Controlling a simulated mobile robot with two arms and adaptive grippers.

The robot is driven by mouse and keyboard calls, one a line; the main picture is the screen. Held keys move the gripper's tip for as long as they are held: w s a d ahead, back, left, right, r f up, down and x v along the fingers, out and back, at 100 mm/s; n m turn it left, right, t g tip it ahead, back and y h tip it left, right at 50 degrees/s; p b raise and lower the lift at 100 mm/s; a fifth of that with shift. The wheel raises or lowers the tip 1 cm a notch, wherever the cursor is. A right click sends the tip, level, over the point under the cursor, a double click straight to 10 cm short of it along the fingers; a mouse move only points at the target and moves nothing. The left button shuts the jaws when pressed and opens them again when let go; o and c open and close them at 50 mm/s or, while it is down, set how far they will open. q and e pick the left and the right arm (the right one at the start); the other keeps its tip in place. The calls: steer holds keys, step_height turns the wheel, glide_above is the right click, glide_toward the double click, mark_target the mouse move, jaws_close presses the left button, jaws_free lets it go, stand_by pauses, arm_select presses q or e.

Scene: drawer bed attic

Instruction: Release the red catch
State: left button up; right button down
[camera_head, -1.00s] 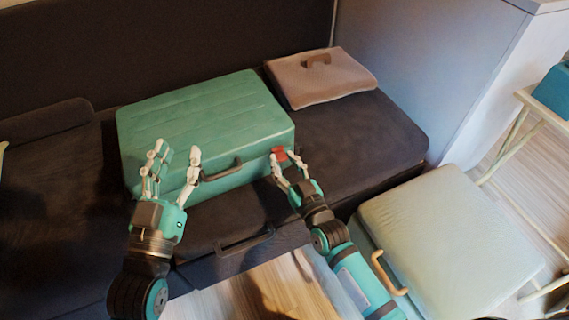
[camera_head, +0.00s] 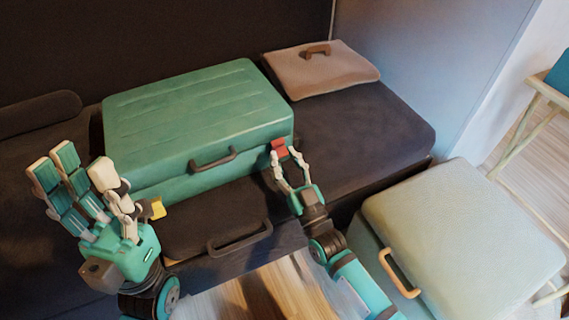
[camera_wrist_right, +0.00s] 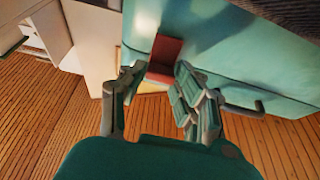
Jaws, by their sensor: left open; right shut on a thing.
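A green suitcase (camera_head: 190,105) lies closed on the dark bed, its handle (camera_head: 213,160) at the front. The red catch (camera_head: 279,148) is at its front right corner. My right gripper (camera_head: 283,156) is at the catch, its fingers on either side, shut on it. In the right wrist view the red catch (camera_wrist_right: 165,57) shows between the fingertips, against the green side. My left gripper (camera_head: 82,172) is open and empty, in front of the suitcase's left end. A yellow catch (camera_head: 157,208) shows beside its fingers, partly hidden by them.
A beige folded case (camera_head: 320,72) lies behind right on the bed. A pale case (camera_head: 460,235) with a tan handle stands at the front right. A dark drawer handle (camera_head: 240,240) is below the suitcase. Wooden floor (camera_head: 250,295) is clear in front.

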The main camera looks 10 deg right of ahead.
steer(key=c, duration=1)
jaws_free()
steer(key=shift+o, duration=0.2)
steer(key=v, duration=1.2)
steer(key=shift+f, duration=0.1)
